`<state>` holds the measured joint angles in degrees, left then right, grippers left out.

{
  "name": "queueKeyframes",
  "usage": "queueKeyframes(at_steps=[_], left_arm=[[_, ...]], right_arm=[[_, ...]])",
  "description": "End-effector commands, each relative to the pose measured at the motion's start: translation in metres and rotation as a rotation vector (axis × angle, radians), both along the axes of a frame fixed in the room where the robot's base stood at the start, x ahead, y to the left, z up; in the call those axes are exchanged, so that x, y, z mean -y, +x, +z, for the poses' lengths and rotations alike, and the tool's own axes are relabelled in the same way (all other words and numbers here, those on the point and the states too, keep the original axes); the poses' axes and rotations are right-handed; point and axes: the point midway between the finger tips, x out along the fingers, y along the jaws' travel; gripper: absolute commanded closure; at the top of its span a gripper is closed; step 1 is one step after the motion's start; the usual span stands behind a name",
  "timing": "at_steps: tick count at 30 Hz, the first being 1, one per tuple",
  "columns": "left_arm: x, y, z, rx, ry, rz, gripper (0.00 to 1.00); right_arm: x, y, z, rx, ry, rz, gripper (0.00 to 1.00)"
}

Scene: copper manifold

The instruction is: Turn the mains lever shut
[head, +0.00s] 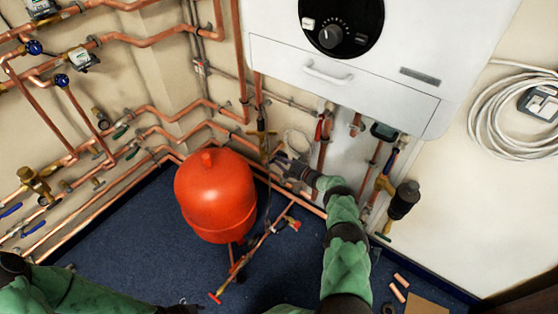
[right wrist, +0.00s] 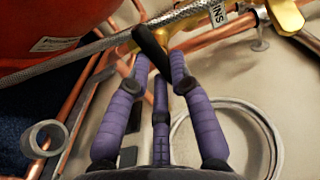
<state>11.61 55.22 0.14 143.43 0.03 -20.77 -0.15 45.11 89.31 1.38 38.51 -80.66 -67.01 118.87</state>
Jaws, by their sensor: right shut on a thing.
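In the right wrist view the black mains lever (right wrist: 152,48) sits between the purple fingertips of my right gripper (right wrist: 160,60), which is shut on it. The lever lies slantwise across the line of the braided hose (right wrist: 95,48) and brass fitting (right wrist: 287,17). A silver tag (right wrist: 217,13) with the letters "INS" showing hangs beside it. In the head view my right gripper (head: 282,161) is below the white boiler, at the brass valve (head: 263,142); the lever is too small to make out there. My left gripper is not seen; only its green sleeve enters at lower left.
A red expansion tank (head: 215,195) stands close left of my right gripper. Copper pipes with several valves line the left wall. The white boiler (head: 340,70) overhangs above. A coiled white cable (head: 490,110) hangs at right. Loose pipe pieces (head: 399,288) lie on the blue floor.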

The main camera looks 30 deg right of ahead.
Motion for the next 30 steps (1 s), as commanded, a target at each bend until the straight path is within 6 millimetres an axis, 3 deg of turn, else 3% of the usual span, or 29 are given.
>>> queueKeyframes(at_steps=[23,24,25,26,30], left_arm=[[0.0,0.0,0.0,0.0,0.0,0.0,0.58],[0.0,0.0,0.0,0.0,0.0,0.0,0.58],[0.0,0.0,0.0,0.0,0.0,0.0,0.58],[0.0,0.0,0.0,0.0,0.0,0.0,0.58],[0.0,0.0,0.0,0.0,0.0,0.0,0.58]], right_arm=[[0.0007,-0.0007,-0.0015,-0.043,0.101,-0.004,1.0],[0.0008,-0.0006,-0.0015,-0.043,0.101,-0.004,0.69],[0.0008,-0.0007,-0.0014,-0.042,0.1,-0.004,0.61],[0.0007,-0.0006,-0.0014,-0.042,0.1,-0.004,0.54],[0.0002,-0.0004,-0.0012,-0.042,0.099,-0.002,0.54]])
